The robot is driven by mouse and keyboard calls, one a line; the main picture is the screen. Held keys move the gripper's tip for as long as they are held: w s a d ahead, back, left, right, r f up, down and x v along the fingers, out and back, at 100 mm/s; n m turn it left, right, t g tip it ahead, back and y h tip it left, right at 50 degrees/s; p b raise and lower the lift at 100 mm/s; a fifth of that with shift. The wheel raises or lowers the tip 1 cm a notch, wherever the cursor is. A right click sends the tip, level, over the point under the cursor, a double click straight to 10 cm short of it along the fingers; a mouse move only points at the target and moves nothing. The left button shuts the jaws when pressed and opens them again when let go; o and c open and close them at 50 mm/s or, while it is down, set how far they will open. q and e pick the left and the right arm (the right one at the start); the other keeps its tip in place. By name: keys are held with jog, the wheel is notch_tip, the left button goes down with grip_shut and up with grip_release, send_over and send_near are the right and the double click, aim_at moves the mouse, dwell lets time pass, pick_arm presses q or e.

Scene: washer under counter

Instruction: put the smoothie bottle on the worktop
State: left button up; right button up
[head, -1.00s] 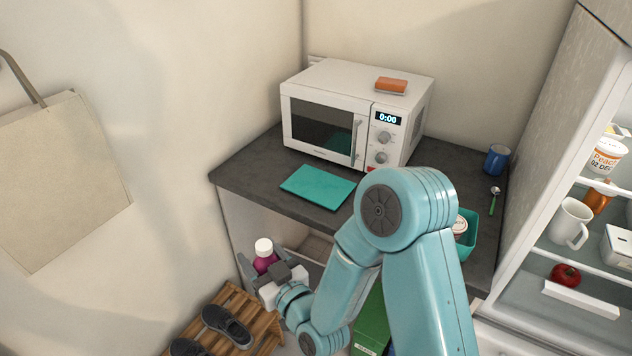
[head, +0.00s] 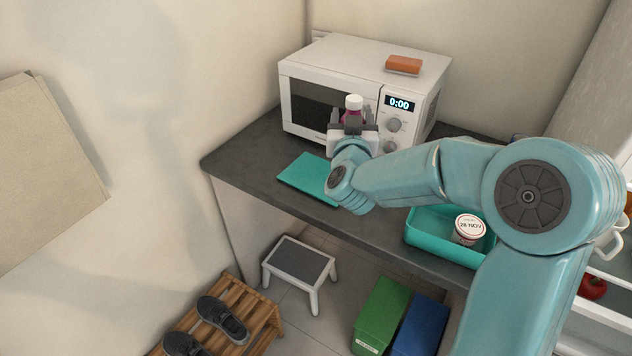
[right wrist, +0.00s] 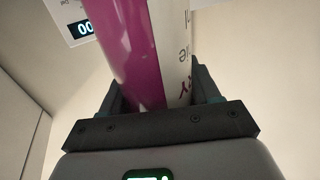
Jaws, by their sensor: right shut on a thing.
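The smoothie bottle (head: 353,104) has a white cap and a purple body. In the head view my right gripper (head: 353,119) is shut on it and holds it upright in front of the microwave, above the worktop (head: 250,150). The gripper hides the bottle's lower part there. In the right wrist view the bottle (right wrist: 135,50) shows purple and white with lettering between the two dark fingers (right wrist: 155,95). Whether its base touches anything cannot be seen. My left gripper is not in view.
The white microwave (head: 335,68) stands at the back, with an orange sponge-like block (head: 403,64) on top. A teal board (head: 300,178) lies in front of it. A teal tray (head: 425,232) with a labelled tub (head: 468,228) is at the right. The left worktop corner is clear.

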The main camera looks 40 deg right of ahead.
jog(key=shift+m+g+h, duration=0.3)
jog(key=shift+g+h, duration=0.1)
jog(key=shift+h, duration=0.1)
jog(key=f, duration=0.6)
jog(key=d+f, duration=0.1)
jog(key=f, duration=0.5)
jog(key=s+d+f, duration=0.1)
jog(key=f, duration=0.4)
jog(key=shift+d+f+p, duration=0.1)
jog(key=shift+f+p, duration=0.2)
jog(key=shift+f, duration=0.1)
jog(key=o, duration=1.3)
jog(key=shift+f, duration=0.15)
